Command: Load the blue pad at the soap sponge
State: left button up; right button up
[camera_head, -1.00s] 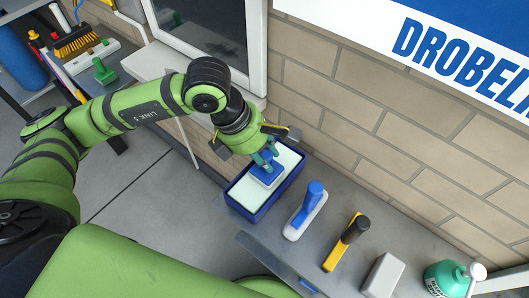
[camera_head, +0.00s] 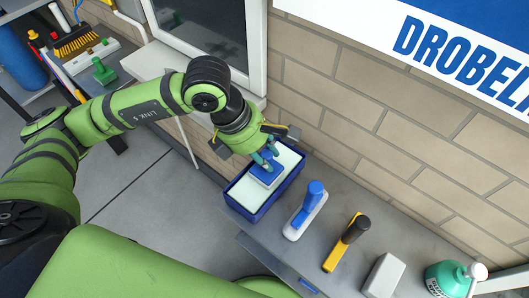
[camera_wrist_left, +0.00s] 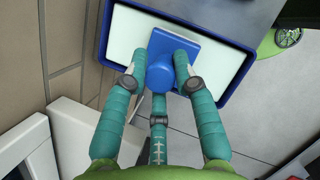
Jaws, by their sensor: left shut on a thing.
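The blue pad (camera_head: 266,171) has a blue upright handle and a flat blue plate; in the left wrist view the pad (camera_wrist_left: 192,48) shows with its round handle toward the camera. My left gripper (camera_head: 268,153) is shut on its handle, and the gripper (camera_wrist_left: 160,78) has fingers on both sides of the handle. The pad is over the pale soap sponge (camera_head: 284,161), which fills a dark blue tray (camera_head: 247,214). The pad appears to rest on the sponge, but its underside is hidden. My right gripper is not in view.
On the grey bench to the right stand a white float with a blue handle (camera_head: 305,209), a yellow tool with a black handle (camera_head: 346,242), a grey block (camera_head: 383,275) and a green bottle (camera_head: 447,279). A brick wall (camera_head: 400,140) and window ledge (camera_head: 150,62) border the tray.

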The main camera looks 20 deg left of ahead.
pick_arm(q)
jog(key=shift+r+p, duration=1.6)
jog(key=shift+r, duration=1.75)
jog(key=shift+f, duration=0.1)
jog(key=shift+w+a+f+m+g, duration=0.1)
jog(key=shift+a+f+m+g, duration=0.15)
jog(key=shift+m, duration=0.55)
jog(key=m, duration=0.1)
jog(key=m+g, duration=0.1)
jog(key=a+m, duration=0.1)
jog(key=shift+w+f, duration=0.15)
jog(key=shift+f, duration=0.15)
jog(key=a+m+g+y, duration=0.1)
jog(key=m, duration=0.5)
jog(key=a+m+g+y, duration=0.1)
jog(key=a+m+g, duration=0.1)
jog(key=m, duration=0.4)
jog(key=a+m+g+y, duration=0.1)
jog(key=a+m+y, duration=0.1)
jog(key=m, duration=0.4)
jog(key=shift+w+r+g, duration=0.15)
jog(key=shift+w+g, duration=0.1)
jog(key=shift+g, duration=0.1)
